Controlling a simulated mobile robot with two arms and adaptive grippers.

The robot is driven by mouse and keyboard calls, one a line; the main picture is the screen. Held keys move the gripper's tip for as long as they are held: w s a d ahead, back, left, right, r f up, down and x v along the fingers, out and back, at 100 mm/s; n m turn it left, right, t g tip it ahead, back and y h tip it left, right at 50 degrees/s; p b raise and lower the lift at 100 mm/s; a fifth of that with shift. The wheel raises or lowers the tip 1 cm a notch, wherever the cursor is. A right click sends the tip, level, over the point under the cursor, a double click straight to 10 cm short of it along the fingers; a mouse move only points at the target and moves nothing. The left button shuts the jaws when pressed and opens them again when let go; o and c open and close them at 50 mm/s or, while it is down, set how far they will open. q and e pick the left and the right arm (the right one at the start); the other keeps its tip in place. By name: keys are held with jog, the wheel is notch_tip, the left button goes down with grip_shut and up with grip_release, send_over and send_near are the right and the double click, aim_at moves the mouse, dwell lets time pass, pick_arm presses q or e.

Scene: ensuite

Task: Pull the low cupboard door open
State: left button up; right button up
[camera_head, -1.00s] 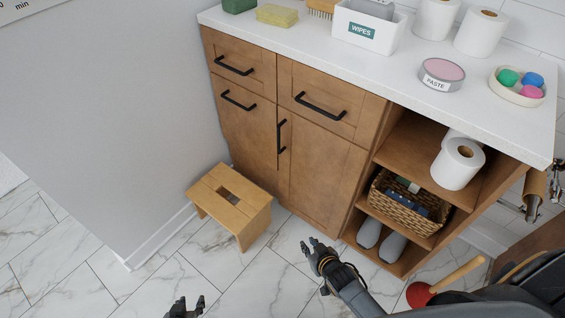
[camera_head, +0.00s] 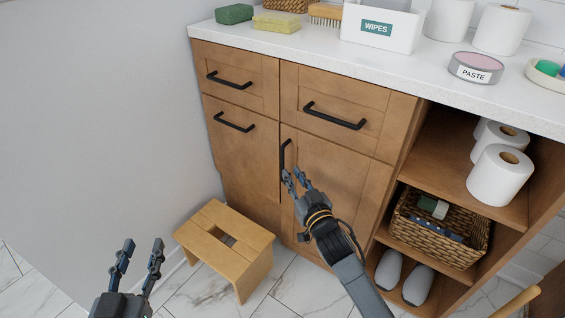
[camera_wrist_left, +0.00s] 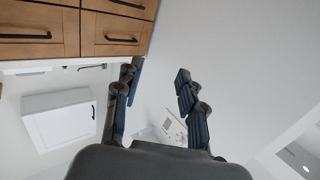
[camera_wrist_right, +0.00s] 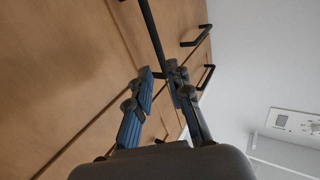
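The low cupboard door (camera_head: 345,190) is a brown wooden panel under the right-hand drawer, and it is shut. Its black vertical handle (camera_head: 286,154) is near the door's left edge. My right gripper (camera_head: 294,176) is at the handle's lower end with its fingers apart. In the right wrist view the handle (camera_wrist_right: 152,28) runs down to the fingertips (camera_wrist_right: 160,72); I cannot tell whether they touch it. My left gripper (camera_head: 141,248) is open and empty, low at the left in front of the wall. It also shows open in the left wrist view (camera_wrist_left: 160,72).
A wooden step stool (camera_head: 210,222) stands on the floor left of the door. Open shelves at the right hold a wicker basket (camera_head: 440,225), paper rolls (camera_head: 500,175) and grey slippers (camera_head: 417,285). Drawers with black handles (camera_head: 335,117) are above and left of the door.

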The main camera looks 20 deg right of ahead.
aim_at(283, 160)
jog(key=w, duration=0.2)
jog(key=w+b, duration=0.1)
jog(key=w, duration=0.4)
jog(key=shift+w+a+f+b, duration=0.1)
jog(key=shift+w+a+b, duration=0.15)
jog(key=shift+b, duration=0.15)
pick_arm(q)
notch_tip(283, 160, up, 10)
jog(key=s+t+h, duration=0.2)
jog(key=t, duration=0.4)
jog(key=shift+d+f, duration=0.15)
jog(key=shift+d, duration=0.3)
pick_arm(e)
jog(key=shift+w, duration=0.35)
grip_shut()
